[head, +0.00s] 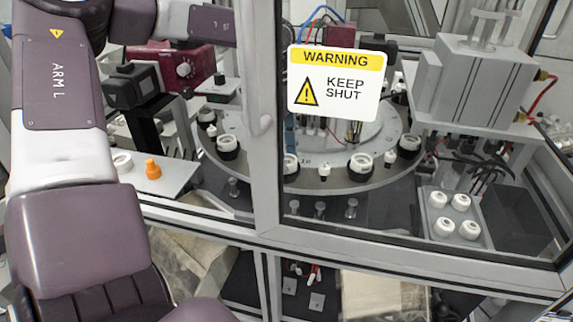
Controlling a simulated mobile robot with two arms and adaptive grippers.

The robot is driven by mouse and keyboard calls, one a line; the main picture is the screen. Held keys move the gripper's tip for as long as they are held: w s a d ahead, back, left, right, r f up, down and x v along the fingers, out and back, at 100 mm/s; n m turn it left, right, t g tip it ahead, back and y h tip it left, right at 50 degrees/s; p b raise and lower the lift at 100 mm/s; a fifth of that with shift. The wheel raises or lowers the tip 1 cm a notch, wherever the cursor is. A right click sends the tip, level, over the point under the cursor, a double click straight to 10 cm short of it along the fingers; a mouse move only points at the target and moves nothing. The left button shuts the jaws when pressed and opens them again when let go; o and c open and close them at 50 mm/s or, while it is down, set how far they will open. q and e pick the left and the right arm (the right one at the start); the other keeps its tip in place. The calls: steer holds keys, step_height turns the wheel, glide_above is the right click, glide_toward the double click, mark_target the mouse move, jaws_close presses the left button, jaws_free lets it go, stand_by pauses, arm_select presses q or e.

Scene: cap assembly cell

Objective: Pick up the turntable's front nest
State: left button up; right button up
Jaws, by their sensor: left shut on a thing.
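The turntable (235,180) is a round grey disc behind the glazed door. Around its rim sit several dark nests with white rings. The nest nearest the front (360,163) is right of the door post, with a small white piece beside it. My left arm rises along the left side and its wrist link reaches right toward the door post. The left gripper is mostly hidden by the post and the warning sign, so its fingertips and what they hold cannot be made out. My right gripper is out of view.
The door post (266,190) and the warning sign (335,83) block the middle. A tray (472,240) with several white caps stands at the right, below a grey machine block (485,85). An orange piece (152,169) stands on the white shelf at left.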

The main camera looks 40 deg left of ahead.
arm_select(q)
steer(key=shift+r, duration=0.15)
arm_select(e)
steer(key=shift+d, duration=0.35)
